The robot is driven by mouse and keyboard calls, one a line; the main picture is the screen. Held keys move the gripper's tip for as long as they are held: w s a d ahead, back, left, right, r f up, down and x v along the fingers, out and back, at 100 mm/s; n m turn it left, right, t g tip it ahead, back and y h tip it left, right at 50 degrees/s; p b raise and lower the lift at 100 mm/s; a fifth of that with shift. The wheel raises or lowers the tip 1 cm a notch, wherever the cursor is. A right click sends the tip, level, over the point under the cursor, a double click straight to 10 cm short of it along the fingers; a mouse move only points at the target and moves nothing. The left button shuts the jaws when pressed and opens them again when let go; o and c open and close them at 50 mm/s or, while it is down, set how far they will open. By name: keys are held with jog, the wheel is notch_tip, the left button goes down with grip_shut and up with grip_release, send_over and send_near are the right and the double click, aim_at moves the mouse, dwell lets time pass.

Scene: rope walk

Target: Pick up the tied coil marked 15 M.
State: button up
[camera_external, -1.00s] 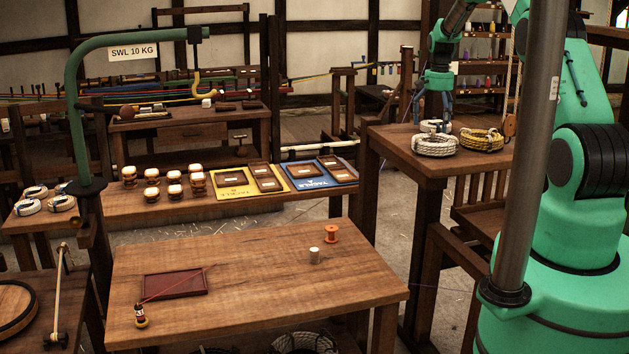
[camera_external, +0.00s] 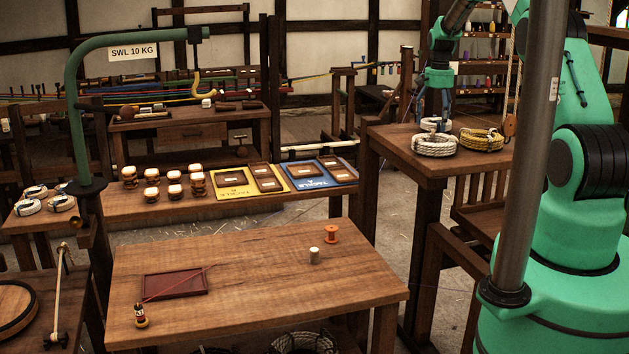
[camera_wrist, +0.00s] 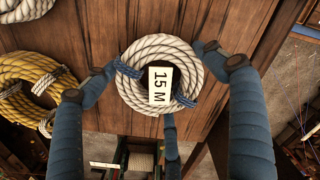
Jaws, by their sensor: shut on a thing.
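The white rope coil marked 15 M (camera_wrist: 142,52) is in the middle of the wrist view, tied with blue bands, its label (camera_wrist: 160,85) facing up at me. My gripper (camera_wrist: 155,80) has its blue-grey fingers closed round the coil's outer edge, left, right and below. In the outside view my gripper (camera_external: 434,112) points down at a white coil (camera_external: 433,126) at the back of the right-hand table. Fingers partly cover that coil. I cannot tell surely how far it is off the table.
Another white coil (camera_external: 435,146) lies in front, and a yellow coil (camera_external: 482,140) lies to the right; the yellow one is close beside the fingers in the wrist view (camera_wrist: 25,85). The table edge (camera_wrist: 255,85) is near. A grey post (camera_external: 533,150) stands before my arm.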

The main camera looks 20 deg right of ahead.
notch_tip(320, 180, up, 9)
jog(key=shift+r+b, duration=0.15)
jog(key=shift+b, duration=0.3)
